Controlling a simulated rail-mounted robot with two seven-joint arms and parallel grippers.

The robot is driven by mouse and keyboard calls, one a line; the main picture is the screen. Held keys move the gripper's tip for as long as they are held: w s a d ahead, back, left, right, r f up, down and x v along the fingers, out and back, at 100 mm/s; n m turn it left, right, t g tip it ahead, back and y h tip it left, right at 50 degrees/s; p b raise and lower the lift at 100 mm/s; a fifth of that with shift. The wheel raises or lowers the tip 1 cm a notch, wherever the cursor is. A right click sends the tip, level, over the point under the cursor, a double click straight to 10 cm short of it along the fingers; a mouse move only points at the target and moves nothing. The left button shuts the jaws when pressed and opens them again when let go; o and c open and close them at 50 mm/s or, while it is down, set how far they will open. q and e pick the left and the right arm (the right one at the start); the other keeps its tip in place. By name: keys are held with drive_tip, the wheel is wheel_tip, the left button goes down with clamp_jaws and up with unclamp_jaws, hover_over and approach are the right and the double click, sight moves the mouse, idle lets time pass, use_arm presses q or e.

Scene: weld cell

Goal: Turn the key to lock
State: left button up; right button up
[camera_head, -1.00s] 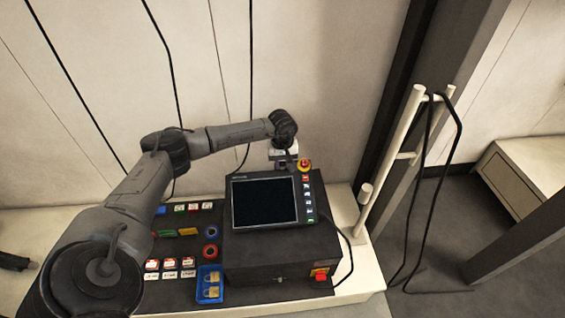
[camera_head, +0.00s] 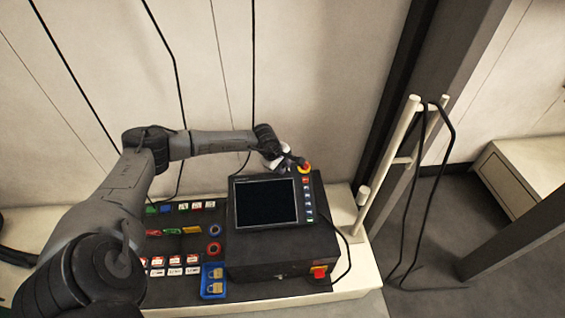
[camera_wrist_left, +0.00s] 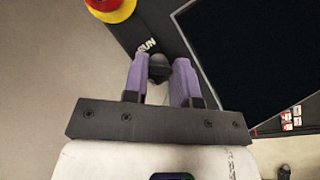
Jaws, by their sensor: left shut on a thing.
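The key (camera_wrist_left: 158,68) is a dark knob in the left wrist view, on the black panel beside the printed word RUN. My left gripper (camera_wrist_left: 160,72) has its two purple fingers on either side of it and is shut on it. In the head view my left gripper (camera_head: 287,161) is at the back of the control box (camera_head: 265,262), behind the screen's top right corner. The key is too small to tell apart there, and the fingers partly hide its base. My right gripper is not in view.
A red and yellow emergency stop (camera_head: 304,167) sits close beside the gripper; it also shows in the wrist view (camera_wrist_left: 110,8). The dark screen (camera_head: 265,201) is in front. A blue tray (camera_head: 213,291) with padlocks and rows of coloured tags lie left. A white post (camera_head: 388,150) stands right.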

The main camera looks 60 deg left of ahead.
use_arm(q)
drive_tip(key=n+t+p, duration=0.1)
drive_tip(key=n, duration=0.1)
drive_tip(key=n+y+p, duration=0.1)
drive_tip(key=n, duration=0.1)
drive_tip(key=shift+s+d+t, duration=0.1)
drive_tip(key=shift+s+t, duration=0.05)
drive_tip(key=shift+t, duration=0.25)
drive_tip(key=shift+f+n+t+y+p, duration=0.1)
drive_tip(key=shift+n+t+y+p, duration=0.3)
drive_tip(key=shift+n, duration=0.6)
drive_tip(key=shift+n+t+y+p, duration=0.1)
drive_tip(key=shift+n+y+p, duration=0.2)
drive_tip(key=shift+n+p, duration=0.5)
drive_tip(key=shift+n, duration=0.4)
drive_tip(key=o, duration=0.9)
